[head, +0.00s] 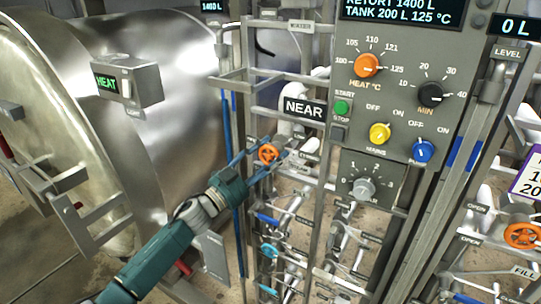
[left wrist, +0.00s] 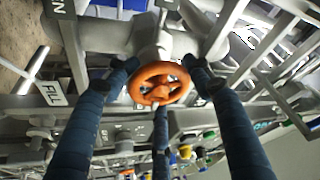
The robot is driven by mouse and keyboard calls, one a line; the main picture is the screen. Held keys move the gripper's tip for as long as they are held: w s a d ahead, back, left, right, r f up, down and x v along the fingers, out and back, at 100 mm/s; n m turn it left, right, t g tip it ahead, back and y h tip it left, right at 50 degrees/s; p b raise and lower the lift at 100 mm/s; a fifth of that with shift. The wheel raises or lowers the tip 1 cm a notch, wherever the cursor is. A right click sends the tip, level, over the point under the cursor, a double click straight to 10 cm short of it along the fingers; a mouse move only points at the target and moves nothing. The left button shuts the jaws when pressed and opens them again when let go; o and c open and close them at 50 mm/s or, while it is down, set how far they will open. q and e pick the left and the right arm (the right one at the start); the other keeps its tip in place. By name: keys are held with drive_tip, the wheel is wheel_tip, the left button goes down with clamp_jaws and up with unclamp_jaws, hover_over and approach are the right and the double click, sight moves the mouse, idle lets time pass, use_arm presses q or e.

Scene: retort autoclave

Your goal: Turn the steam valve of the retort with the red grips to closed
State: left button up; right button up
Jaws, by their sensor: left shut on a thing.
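An orange handwheel (head: 268,153) sits on a pipe just left of the NEAR label. My left gripper (head: 266,166) reaches it from the lower left, with blue fingers around it. In the left wrist view the orange handwheel (left wrist: 158,83) is between the fingertips, with one finger on each side and one below. The left gripper is shut on it. I cannot read which valve this is. The steel retort (head: 165,90) fills the left side, with a lit HEAT box (head: 107,83). Red grips (head: 183,267) show low beside it. My right gripper is out of view.
A control panel (head: 400,110) with knobs stands right of the wheel. Steel frame bars, pipes and blue-handled valves (head: 268,218) crowd the space below. Another orange handwheel (head: 523,236) is at the far right, near a FILL label. Bare floor (head: 225,285) shows at the bottom.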

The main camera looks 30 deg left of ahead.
use_arm(q)
drive_tip(key=shift+d+r+h, duration=0.1)
drive_tip(key=shift+r+h, duration=0.2)
drive_tip(key=shift+r, duration=0.05)
drive_tip(key=o, duration=0.9)
drive_tip(key=shift+o, duration=1.4)
drive_tip(key=shift+s, duration=0.15)
drive_tip(key=shift+s+d, duration=0.15)
drive_tip(key=shift+s, duration=0.05)
drive_tip(key=shift+f, duration=0.25)
drive_tip(key=shift+s+a+f, duration=0.2)
drive_tip(key=shift+s+a, duration=0.1)
drive_tip(key=v, duration=1.1)
drive_tip(key=shift+s+d+r, duration=0.2)
drive_tip(key=shift+r, duration=0.15)
